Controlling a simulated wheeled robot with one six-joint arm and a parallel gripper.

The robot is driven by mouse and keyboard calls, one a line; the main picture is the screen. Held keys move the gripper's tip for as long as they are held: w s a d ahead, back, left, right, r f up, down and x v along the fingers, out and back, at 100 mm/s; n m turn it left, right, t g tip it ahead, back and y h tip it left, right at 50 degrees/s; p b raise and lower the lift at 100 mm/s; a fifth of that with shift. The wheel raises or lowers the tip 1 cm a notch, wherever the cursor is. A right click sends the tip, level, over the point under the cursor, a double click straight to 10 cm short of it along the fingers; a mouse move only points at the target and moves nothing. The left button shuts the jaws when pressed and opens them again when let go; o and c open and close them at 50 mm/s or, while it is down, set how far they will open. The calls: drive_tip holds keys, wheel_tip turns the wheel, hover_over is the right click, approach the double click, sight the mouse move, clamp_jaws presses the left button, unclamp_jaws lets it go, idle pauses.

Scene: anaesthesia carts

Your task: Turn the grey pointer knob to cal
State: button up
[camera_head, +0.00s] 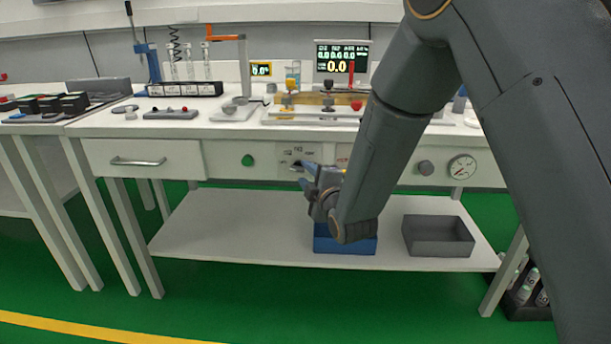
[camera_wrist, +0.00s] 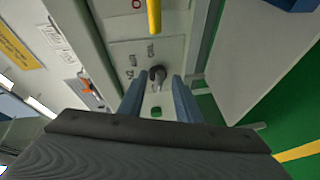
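The two blue-grey fingers are apart, one on each side, with a visible gap to the knob. In the head view my gripper (camera_head: 303,175) reaches the panel below the printed labels (camera_head: 297,151). My fingers and wrist largely hide the knob there.
A green button (camera_head: 247,160) and a drawer (camera_head: 145,160) are left of my gripper. A round grey knob (camera_head: 426,168) and a gauge (camera_head: 462,167) are right. A yellow part (camera_wrist: 154,15) stands close by. Below, the shelf (camera_head: 200,235) holds a blue bin (camera_head: 340,245) and grey tray (camera_head: 440,247).

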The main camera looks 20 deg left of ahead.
drive_tip(key=shift+w+a, duration=0.4)
drive_tip(key=shift+w, duration=0.2)
clamp_jaws()
drive_tip(key=shift+f, duration=0.1)
